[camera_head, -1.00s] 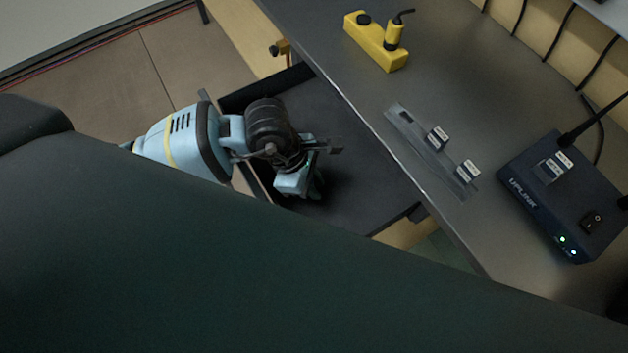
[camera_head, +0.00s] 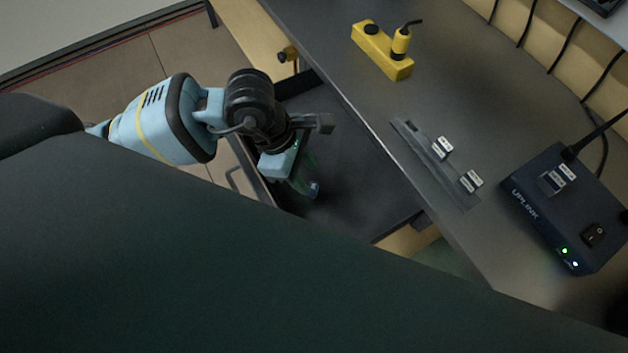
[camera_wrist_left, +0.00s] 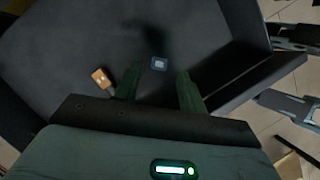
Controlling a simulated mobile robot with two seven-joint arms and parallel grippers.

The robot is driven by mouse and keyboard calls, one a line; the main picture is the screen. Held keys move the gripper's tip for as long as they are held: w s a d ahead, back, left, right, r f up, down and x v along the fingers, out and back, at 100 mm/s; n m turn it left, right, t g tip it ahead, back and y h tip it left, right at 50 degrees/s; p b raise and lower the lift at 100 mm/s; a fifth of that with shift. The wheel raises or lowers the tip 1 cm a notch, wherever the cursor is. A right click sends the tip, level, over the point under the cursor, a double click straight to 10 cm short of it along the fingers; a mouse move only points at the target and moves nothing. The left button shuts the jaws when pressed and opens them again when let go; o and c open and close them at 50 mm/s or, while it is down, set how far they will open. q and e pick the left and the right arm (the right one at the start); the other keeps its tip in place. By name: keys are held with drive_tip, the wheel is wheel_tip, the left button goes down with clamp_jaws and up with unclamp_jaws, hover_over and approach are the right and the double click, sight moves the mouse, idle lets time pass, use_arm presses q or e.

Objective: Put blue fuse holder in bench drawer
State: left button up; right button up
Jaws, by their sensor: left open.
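The bench drawer (camera_head: 358,180) is pulled out from under the bench, its dark inside showing; it also fills much of the left wrist view (camera_wrist_left: 62,45). A small dark-blue block with a pale face, which looks like the blue fuse holder (camera_wrist_left: 159,63), is in the drawer area just beyond my left fingertips; a small blue and white spot shows there in the head view (camera_head: 314,189). My left gripper (camera_head: 306,178) is over the drawer, pointing down. Its two green fingers (camera_wrist_left: 158,82) are apart with nothing between them. My right gripper is not in view.
A small orange-brown piece (camera_wrist_left: 102,79) shows left of the fingers. On the bench are a yellow block (camera_head: 378,52), a grey strip with two white-labelled pieces (camera_head: 425,155), and a dark-blue UPLINK box (camera_head: 545,205) with an antenna. Bare bench lies between them.

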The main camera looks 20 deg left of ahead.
use_arm(q)
drive_tip(key=shift+v, duration=2.35)
